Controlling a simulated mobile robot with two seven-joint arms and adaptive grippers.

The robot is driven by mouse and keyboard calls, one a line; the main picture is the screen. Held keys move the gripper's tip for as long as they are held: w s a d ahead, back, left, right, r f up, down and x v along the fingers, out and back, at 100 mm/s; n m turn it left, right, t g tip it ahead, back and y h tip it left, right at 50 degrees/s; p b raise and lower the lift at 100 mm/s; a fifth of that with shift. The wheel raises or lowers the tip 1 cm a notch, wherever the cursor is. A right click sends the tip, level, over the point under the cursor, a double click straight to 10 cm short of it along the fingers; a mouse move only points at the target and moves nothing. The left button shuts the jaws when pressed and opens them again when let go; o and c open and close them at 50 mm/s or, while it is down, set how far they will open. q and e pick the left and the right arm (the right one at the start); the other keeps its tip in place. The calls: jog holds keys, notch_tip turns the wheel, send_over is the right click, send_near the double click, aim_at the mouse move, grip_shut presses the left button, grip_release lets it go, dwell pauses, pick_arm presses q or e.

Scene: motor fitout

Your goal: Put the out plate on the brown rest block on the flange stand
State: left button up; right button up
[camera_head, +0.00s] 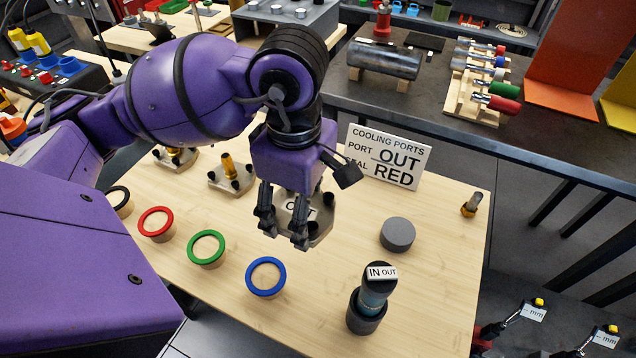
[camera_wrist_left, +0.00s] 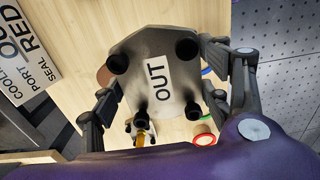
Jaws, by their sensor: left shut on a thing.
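The out plate (camera_head: 318,228) is a grey metal plate with dark knobs at its corners and an OUT label. My left gripper (camera_head: 284,232) is shut on it, above the middle of the wooden table. In the left wrist view the plate (camera_wrist_left: 158,85) lies between the two fingers of my left gripper (camera_wrist_left: 160,108). A brown edge (camera_wrist_left: 104,76) shows past the plate there; I cannot tell whether it is the rest block. The rest block and flange stand cannot be made out clearly in the head view. My right gripper is not in view.
Red (camera_head: 156,222), green (camera_head: 206,248) and blue (camera_head: 266,276) rings sit on round wooden blocks. A dark cylinder labelled IN OUT (camera_head: 372,298) stands at the front, near a grey disc (camera_head: 397,235). A COOLING PORTS sign (camera_head: 388,157) stands behind. The table's right side is mostly clear.

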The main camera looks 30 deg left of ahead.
pick_arm(q)
jog(key=w+a+f, duration=0.2)
jog(key=w+f, duration=0.1)
jog(key=w, duration=0.1)
jog(key=w+a+f, duration=0.1)
jog(key=w+f, duration=0.2)
jog(key=w, duration=0.1)
jog(key=w+a+f, duration=0.2)
jog(key=w+f, duration=0.1)
jog(key=w, duration=0.1)
jog(key=shift+w+a+p, duration=0.15)
jog(key=shift+a+p, duration=0.15)
jog(key=shift+a, duration=0.05)
jog(key=shift+w+a+f, duration=0.1)
jog(key=shift+w+f, duration=0.1)
jog(key=shift+f, duration=1.65)
jog(key=o, duration=1.1)
jog(key=shift+f, duration=0.2)
jog(key=o, duration=0.5)
jog(key=shift+s, duration=0.1)
jog(key=shift+c, duration=0.2)
jog(key=shift+r, duration=0.15)
